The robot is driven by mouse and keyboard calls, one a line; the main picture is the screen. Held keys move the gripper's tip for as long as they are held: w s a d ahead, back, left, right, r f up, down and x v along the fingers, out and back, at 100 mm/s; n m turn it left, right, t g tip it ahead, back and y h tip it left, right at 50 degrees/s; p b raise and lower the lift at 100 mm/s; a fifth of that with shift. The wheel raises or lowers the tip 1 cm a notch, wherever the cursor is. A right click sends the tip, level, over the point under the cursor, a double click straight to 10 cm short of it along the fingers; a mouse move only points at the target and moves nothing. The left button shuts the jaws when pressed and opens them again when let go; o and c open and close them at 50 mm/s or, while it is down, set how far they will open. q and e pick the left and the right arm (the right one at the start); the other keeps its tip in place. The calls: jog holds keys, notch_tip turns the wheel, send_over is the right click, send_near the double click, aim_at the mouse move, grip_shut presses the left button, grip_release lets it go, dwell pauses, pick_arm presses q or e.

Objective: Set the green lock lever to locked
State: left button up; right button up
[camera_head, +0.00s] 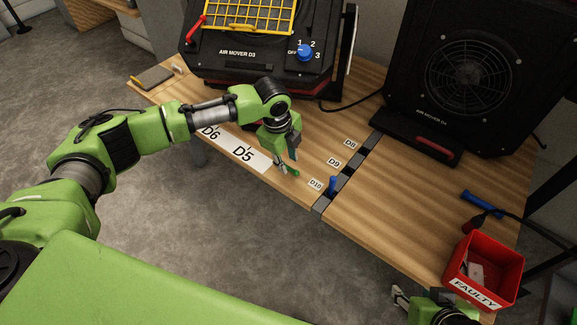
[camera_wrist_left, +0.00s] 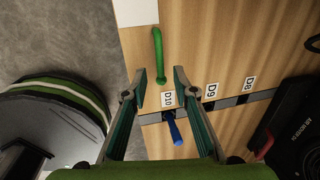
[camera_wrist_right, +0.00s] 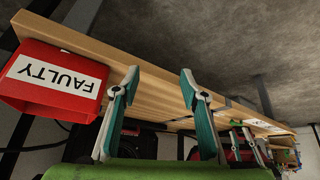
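The green lock lever (camera_wrist_left: 158,52) is a thin bent green rod on the wooden bench, beside the D10 label. In the head view its green end (camera_head: 291,173) shows just by my left fingertips. My left gripper (camera_wrist_left: 160,73) is open, one finger on each side of the lever's near end. I cannot tell whether either finger touches it. In the head view my left gripper (camera_head: 287,160) hangs over the bench's front edge and partly hides the lever. My right gripper (camera_wrist_right: 158,75) is open and empty, low by the bench's front right; it is partly cut off in the head view.
A blue lever (camera_head: 332,185) stands in the dark slot by the D10 label, close to my left gripper. The red FAULTY bin (camera_head: 484,271) is close to my right gripper. Two black air movers (camera_head: 455,75) stand at the back. The bench between them and the front is mostly clear.

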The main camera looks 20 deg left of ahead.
pick_arm(q)
jog(key=shift+w+d+f+b, duration=0.1)
jog(key=shift+w+f+b, duration=0.05)
jog(key=shift+f, duration=0.5)
jog(key=shift+w+f+b, duration=0.1)
jog(key=shift+f+b, duration=0.05)
jog(key=shift+f, duration=0.5)
pick_arm(e)
jog(key=shift+w+a+r+t+y, duration=0.1)
jog(key=shift+w+a+r+t, duration=0.25)
jog(key=shift+w, duration=0.45)
jog(key=shift+w+a+r+t+y, duration=0.15)
jog(key=shift+w+r+t, duration=0.3)
jog(key=shift+w, duration=0.3)
jog(key=shift+w+a+r+t+y, duration=0.1)
jog(key=shift+w+a+r+t, duration=0.25)
jog(key=shift+w, duration=0.45)
jog(key=shift+d, duration=0.1)
pick_arm(q)
grip_shut()
